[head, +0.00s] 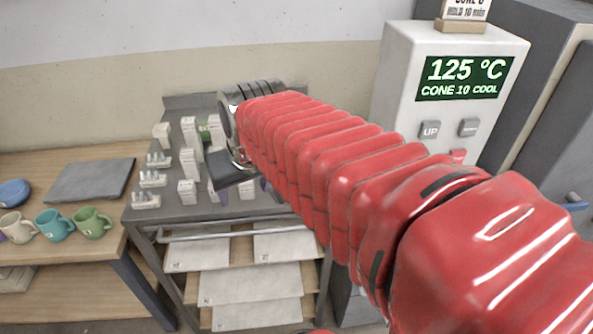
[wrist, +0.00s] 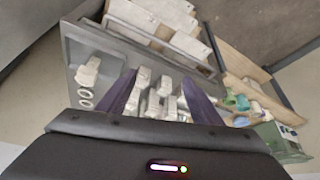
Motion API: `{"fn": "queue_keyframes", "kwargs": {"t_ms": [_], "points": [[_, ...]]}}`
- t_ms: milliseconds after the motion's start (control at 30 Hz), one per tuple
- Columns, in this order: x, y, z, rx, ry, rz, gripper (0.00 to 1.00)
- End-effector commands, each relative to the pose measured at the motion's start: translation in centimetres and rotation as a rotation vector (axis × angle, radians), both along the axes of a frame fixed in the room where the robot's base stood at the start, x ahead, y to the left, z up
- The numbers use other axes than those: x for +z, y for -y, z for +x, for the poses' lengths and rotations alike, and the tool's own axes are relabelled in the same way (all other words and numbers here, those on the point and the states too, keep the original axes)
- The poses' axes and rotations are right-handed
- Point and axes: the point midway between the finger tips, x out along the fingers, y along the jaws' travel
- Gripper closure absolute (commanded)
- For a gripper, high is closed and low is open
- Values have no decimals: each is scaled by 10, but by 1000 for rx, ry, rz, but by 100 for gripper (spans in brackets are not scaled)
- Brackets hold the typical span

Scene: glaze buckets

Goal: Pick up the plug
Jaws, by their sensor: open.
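My gripper (head: 236,176) is over the grey cart top, and my red-sleeved arm hides part of it in the head view. In the wrist view my gripper (wrist: 160,78) has its two dark fingers spread apart, with nothing held. Several small white pieces (wrist: 165,88) stand on the cart top beyond and between the fingers. One pale piece (wrist: 87,72) lies apart to the left of the fingers, beside small rings (wrist: 85,98). I cannot tell which of these, if any, is the plug. In the head view white upright pieces (head: 188,162) and little cone sets (head: 152,179) stand on the cart.
The grey cart (head: 150,213) has a front rail and white slabs (head: 250,285) on its lower shelves. A wooden table (head: 60,160) at left bears mugs (head: 92,222) and a grey slab (head: 90,180). A white controller (head: 410,80) reading 125 °C stands at right.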

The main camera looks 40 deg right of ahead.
Motion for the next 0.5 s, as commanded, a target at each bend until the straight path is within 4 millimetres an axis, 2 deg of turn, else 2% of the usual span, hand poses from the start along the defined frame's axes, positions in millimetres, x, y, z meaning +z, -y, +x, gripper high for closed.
{"fn": "queue_keyframes", "kwargs": {"t_ms": [33,200,500], "points": [[0,17,9,-38,-8,2,41],[1,71,33,-144,-25,8,41],[-9,173,55,-318,-50,22,41]]}}
